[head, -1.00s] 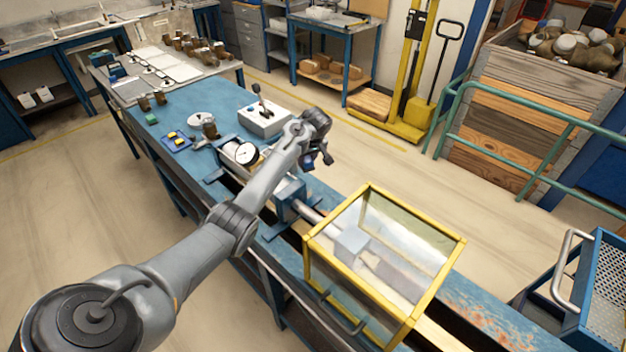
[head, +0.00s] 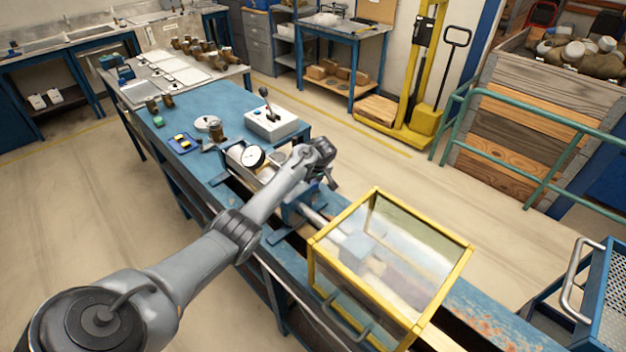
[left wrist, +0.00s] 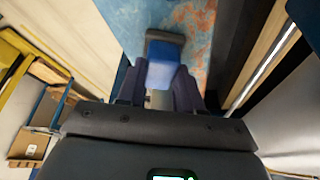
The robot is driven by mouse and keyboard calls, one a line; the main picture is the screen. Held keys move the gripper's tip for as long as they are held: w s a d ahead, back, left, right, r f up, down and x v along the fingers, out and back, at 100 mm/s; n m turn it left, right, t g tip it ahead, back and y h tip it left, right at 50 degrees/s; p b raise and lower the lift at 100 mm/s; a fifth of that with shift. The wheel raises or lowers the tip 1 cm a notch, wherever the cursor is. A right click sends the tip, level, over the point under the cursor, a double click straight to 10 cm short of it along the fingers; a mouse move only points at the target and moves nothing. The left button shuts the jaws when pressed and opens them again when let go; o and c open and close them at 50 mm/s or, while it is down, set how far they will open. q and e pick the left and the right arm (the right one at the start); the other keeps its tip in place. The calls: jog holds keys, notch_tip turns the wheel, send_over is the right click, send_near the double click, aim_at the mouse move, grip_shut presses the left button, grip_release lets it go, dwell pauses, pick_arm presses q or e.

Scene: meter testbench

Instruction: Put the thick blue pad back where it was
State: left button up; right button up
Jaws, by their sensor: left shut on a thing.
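Rusty blue bench surface shows beyond the pad; I cannot tell if the pad touches anything. In the head view the pad is too small and covered to make out clearly. A small blue tray (head: 188,151) with yellow pieces lies on the bench, left of the gauge. My right gripper is not in view.
The yellow-framed clear guard (head: 320,262) stands just right of my left gripper. The bench top behind the tray is partly clear.

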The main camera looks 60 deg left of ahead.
pick_arm(q)
jog(key=shift+f, duration=0.15)
jog(key=o, duration=1)
jog(key=shift+r, duration=0.3)
jog(key=p+v, duration=0.2)
jog(key=v, duration=0.9)
jog(key=shift+d+r, duration=0.2)
jog(key=shift+r, duration=0.15)
